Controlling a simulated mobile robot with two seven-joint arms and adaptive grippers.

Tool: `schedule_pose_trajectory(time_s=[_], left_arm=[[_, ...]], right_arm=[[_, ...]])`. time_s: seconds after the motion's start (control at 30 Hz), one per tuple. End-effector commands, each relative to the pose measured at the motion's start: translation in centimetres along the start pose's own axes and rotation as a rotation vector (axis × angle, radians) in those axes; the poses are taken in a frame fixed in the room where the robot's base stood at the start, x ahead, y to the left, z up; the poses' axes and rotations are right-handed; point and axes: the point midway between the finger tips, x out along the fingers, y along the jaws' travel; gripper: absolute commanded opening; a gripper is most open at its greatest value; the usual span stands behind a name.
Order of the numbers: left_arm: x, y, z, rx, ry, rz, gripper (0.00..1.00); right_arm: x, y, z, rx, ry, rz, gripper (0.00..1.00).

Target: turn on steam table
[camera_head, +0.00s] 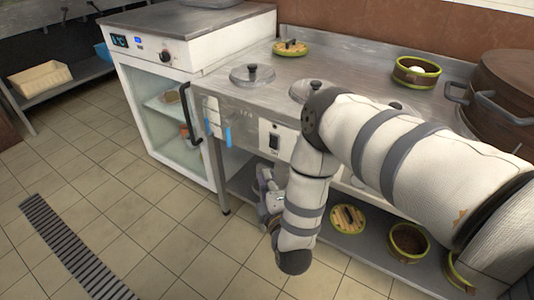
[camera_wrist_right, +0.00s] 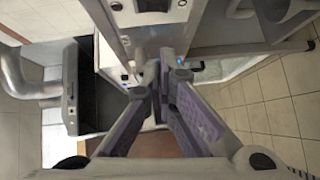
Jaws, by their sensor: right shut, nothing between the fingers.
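The steam table (camera_head: 330,66) is a steel counter with round lids set in its top. On its front is a light control panel with a dark rocker switch (camera_head: 274,141); the switch's setting is too small to tell. My right arm crosses in front of the table and hides part of its front. My right gripper (camera_head: 265,180) is low in front of the table, below the switch and apart from it. In the right wrist view its fingers (camera_wrist_right: 161,78) are together with nothing between them. My left gripper is not in view.
A glass-fronted cabinet (camera_head: 165,100) with a display and knob stands left of the table. Blue-marked handles (camera_head: 228,135) hang at the table's front. Bamboo steamers (camera_head: 416,72) and a large brown pot (camera_head: 505,92) stand on top.

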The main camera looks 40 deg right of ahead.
Motion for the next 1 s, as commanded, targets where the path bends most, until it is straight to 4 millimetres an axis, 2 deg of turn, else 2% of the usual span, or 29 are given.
schedule_pose_trajectory(time_s=[0.1, 0.37, 0.4, 0.63, 1.0], left_arm=[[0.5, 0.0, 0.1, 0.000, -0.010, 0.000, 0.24], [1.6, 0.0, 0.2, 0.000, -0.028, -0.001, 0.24], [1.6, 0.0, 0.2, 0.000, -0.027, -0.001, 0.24], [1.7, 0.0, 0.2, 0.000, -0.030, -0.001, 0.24], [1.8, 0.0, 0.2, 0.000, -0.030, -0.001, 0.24]], right_arm=[[2.6, -0.2, 0.1, 0.001, -0.003, 0.002, 0.00], [8.2, -0.3, 0.2, 0.000, -0.003, -0.001, 0.00], [8.7, -0.2, 0.9, -0.001, -0.004, -0.001, 0.00], [10.5, -0.1, 2.6, 0.001, 0.000, -0.002, 0.00], [10.7, -0.1, 2.8, -0.001, 0.001, -0.001, 0.00]])
